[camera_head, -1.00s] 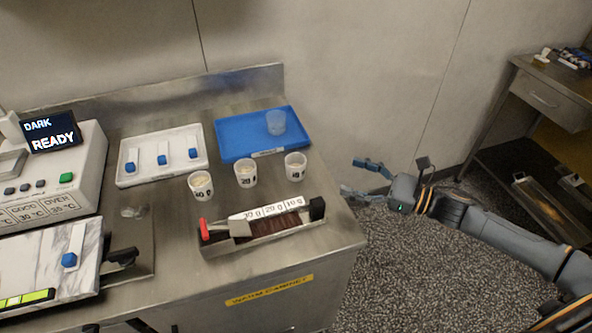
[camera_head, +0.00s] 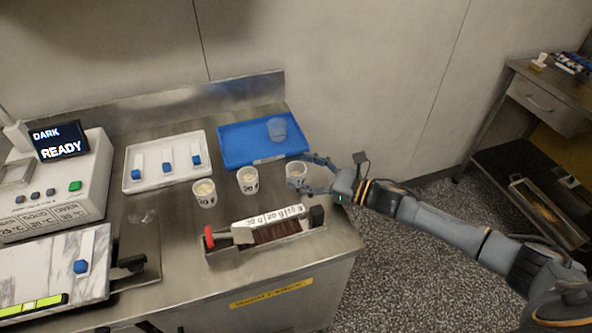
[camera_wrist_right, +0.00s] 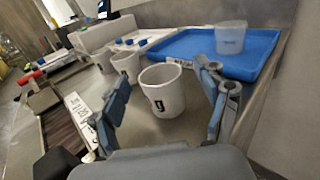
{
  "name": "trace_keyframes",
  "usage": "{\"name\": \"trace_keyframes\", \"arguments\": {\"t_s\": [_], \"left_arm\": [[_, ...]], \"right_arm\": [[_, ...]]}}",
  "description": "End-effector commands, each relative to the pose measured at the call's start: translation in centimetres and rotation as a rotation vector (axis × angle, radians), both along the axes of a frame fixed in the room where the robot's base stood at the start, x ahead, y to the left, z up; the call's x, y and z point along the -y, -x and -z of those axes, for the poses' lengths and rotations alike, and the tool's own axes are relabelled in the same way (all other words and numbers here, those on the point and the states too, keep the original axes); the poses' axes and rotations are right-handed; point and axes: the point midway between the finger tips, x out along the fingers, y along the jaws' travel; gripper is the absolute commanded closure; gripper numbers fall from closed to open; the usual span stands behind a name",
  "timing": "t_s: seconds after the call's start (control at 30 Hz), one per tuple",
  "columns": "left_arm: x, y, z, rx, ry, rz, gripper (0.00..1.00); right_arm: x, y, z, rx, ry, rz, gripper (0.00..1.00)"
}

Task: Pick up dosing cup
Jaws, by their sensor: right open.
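Three small white cups with printed labels stand upright in a row on the steel counter: a left cup (camera_head: 204,193), a middle cup (camera_head: 248,181) and a right cup (camera_head: 295,174). A translucent cup (camera_head: 277,129) stands on the blue tray (camera_head: 235,148). My right gripper (camera_head: 312,174) is open around the right cup, with one finger behind it and one in front. In the right wrist view that cup (camera_wrist_right: 162,92) stands between the spread fingers (camera_wrist_right: 163,100), with gaps on both sides. My left gripper is not clearly in view.
A rack with a labelled strip (camera_head: 270,217) and brown contents sits in front of the cups. A white tray (camera_head: 150,184) with blue-handled tools lies behind left. A machine (camera_head: 70,185) reading "DARK READY" stands at the left. The counter's right edge is near the right cup.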

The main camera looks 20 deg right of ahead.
Motion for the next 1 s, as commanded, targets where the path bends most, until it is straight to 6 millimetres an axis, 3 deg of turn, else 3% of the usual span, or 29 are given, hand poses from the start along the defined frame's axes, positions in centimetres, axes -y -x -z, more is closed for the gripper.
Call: {"name": "trace_keyframes", "arguments": {"t_s": [0.33,0.6,1.0], "left_arm": [[-0.24,0.1,-0.21,-0.002,-0.004,0.0,0.26],[-0.26,0.15,-0.21,-0.003,-0.004,0.0,0.26],[-0.27,0.16,-0.17,-0.003,-0.004,-0.001,0.26]], "right_arm": [[-0.66,-0.58,0.13,-0.001,0.001,0.0,0.27],[-0.65,-0.57,0.1,-0.001,0.001,0.0,0.8],[-0.65,-0.6,-0.46,0.001,0.001,-0.001,0.8]]}}
